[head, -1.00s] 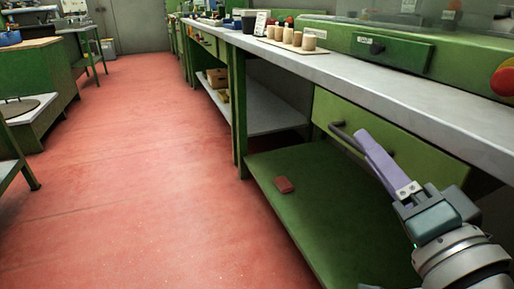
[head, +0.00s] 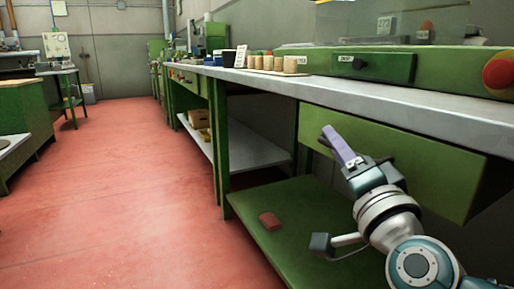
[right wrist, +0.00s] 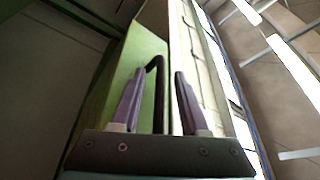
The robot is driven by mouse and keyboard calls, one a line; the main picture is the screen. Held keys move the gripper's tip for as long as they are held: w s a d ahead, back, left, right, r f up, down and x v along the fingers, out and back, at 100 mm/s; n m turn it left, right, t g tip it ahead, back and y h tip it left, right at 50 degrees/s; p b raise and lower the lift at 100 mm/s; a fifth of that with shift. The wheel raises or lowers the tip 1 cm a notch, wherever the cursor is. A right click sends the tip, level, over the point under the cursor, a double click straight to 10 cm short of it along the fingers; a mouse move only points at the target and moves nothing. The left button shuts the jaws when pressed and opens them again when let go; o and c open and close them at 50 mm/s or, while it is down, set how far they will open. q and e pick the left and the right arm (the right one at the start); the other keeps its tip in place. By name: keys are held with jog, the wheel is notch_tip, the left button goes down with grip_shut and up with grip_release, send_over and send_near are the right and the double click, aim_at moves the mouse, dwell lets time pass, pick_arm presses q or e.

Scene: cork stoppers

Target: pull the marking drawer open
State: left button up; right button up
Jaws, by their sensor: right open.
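The marking drawer (head: 423,175) is a green front under the grey bench top, at the right in the head view. I cannot tell for certain whether it stands out from the bench. My right gripper (head: 338,146), with purple fingers, is at the left part of the drawer front. In the right wrist view the open fingers (right wrist: 157,100) stand on either side of the dark bar handle (right wrist: 159,85), with gaps showing. The green drawer front (right wrist: 122,80) is behind. In the head view the handle is hidden by the gripper. My left gripper is not in view.
The grey bench top (head: 420,112) runs above the drawer. A green lower shelf (head: 300,225) holds a small red block (head: 270,221). Cork stoppers (head: 290,64) stand on the bench. The red floor (head: 120,190) at left is clear.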

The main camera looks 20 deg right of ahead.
jog(key=shift+w, duration=0.25)
jog(key=shift+c, duration=0.2)
grip_shut()
dwell(1.1)
